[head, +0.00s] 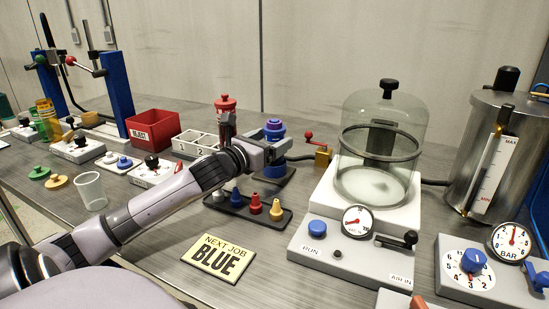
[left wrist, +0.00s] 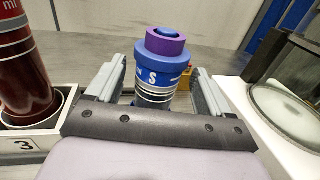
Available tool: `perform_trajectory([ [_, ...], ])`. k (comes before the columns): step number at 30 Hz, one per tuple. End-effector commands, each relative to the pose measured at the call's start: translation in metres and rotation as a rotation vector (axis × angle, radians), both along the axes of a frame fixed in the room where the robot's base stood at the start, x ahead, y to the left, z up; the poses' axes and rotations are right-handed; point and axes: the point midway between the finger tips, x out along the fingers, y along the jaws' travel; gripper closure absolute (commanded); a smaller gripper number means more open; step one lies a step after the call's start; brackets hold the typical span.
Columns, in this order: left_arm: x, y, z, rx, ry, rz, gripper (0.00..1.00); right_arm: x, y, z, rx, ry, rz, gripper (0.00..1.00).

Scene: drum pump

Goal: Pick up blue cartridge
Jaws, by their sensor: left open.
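The blue cartridge (head: 274,129) is an upright blue cylinder with a purple ring on top. It stands at a dark base behind the small nozzle tray. In the left wrist view, the cartridge (left wrist: 163,72) shows white markings and pale rings below its blue collar. My left gripper (head: 275,151) is at the cartridge, below its collar. In the left wrist view, the open fingers (left wrist: 158,70) stand on either side of it, with a gap visible on the left; contact on the right is unclear. Its lower part is hidden by my gripper. My right gripper is not in view.
A white numbered rack (head: 195,146) with a red cartridge (left wrist: 27,62) is left of the gripper. A dark tray (head: 240,212) holds several coloured nozzles in front. A glass bell jar (head: 382,135) on a white base stands close right. A "BLUE" card (head: 218,258) lies in front.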

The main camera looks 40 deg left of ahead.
Motion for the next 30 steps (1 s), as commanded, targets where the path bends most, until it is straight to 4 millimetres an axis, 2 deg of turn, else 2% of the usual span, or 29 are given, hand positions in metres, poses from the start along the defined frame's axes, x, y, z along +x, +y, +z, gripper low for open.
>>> perform_trajectory([
  [10, 0.032, 0.005, 0.000, 0.000, -0.002, 0.002, 0.19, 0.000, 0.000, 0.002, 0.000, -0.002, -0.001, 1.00],
  [21, 0.037, 0.005, -0.001, 0.001, 0.000, 0.000, 0.19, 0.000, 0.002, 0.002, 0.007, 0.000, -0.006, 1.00],
  [22, 0.037, 0.005, -0.001, 0.001, 0.000, 0.000, 0.22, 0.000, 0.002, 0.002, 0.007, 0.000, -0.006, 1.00],
  [23, 0.037, 0.005, -0.001, 0.001, 0.000, 0.000, 0.32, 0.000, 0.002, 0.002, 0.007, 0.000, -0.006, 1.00],
  [27, 0.037, 0.005, -0.001, 0.001, 0.000, 0.000, 0.78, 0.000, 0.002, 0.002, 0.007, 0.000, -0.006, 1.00],
  [29, 0.037, 0.005, -0.001, 0.001, 0.000, 0.000, 0.97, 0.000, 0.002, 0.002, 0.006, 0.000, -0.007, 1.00],
  [30, 0.037, 0.005, 0.000, 0.001, -0.002, -0.001, 0.97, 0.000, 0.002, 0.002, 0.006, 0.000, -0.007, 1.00],
])
